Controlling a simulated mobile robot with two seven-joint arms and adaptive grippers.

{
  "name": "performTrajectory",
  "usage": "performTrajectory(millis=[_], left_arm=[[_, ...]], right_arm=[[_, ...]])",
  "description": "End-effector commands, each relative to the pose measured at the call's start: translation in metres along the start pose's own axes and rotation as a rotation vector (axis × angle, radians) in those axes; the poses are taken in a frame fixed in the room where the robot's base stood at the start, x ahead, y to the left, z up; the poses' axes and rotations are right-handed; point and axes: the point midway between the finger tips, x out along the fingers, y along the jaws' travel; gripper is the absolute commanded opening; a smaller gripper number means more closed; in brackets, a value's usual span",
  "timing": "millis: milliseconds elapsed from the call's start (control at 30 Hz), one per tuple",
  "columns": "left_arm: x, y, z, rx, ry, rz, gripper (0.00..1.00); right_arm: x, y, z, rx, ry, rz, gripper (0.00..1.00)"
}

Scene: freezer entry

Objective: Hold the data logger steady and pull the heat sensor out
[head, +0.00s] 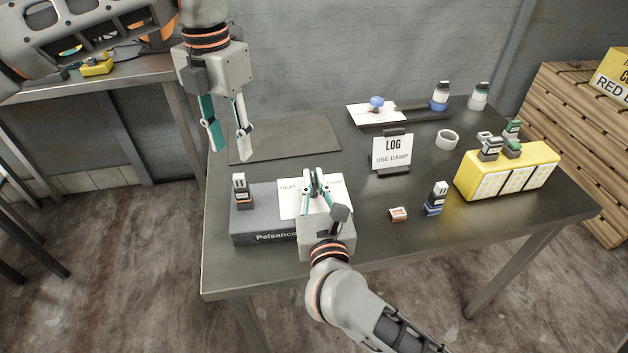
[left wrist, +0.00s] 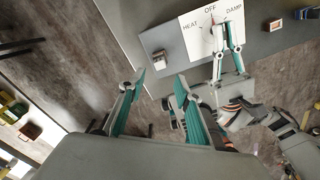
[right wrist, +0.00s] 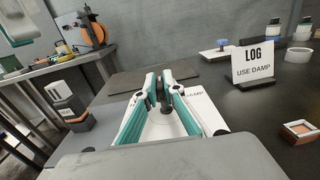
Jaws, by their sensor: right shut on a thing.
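The data logger (head: 262,222) is a grey box at the table's front left, with a white dial plate (head: 290,205) marked HEAT, OFF and DAMP. The heat sensor (head: 241,191), a small dark and white block, stands upright at the logger's left end; it also shows in the right wrist view (right wrist: 68,103). My right gripper (head: 316,180) is shut on the dark knob (right wrist: 163,106) in the middle of the plate, partly hidden by the fingers. My left gripper (head: 230,148) is open and empty, in the air behind and above the heat sensor.
A sign (head: 392,152) reads LOG, USE DAMP. A blue-based sensor (head: 435,199) and a small copper-coloured block (head: 398,214) stand right of the logger. A yellow box (head: 508,172) bears several sensors. A flat dark mat (head: 285,138) lies clear behind the logger.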

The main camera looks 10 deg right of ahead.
Motion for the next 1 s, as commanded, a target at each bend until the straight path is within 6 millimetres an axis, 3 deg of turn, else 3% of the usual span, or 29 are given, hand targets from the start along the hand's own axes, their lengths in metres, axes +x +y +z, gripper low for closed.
performTrajectory(millis=[167, 500, 667, 1000], left_arm=[[-0.002, 0.000, 0.000, -0.079, -0.001, 0.003, 0.40], [-0.009, 0.000, 0.000, -0.470, -0.001, 0.002, 0.40], [-0.009, 0.000, 0.000, -0.566, 0.001, 0.001, 0.40], [0.022, 0.000, -0.001, -0.582, 0.004, -0.001, 0.40]], right_arm=[[0.000, 0.000, 0.000, 0.000, 0.000, 0.000, 0.00], [0.000, 0.000, 0.000, -0.001, 0.000, 0.000, 0.00], [0.000, 0.000, 0.000, -0.001, 0.000, 0.000, 0.00], [0.000, 0.000, 0.000, 0.000, 0.000, 0.000, 0.00]])
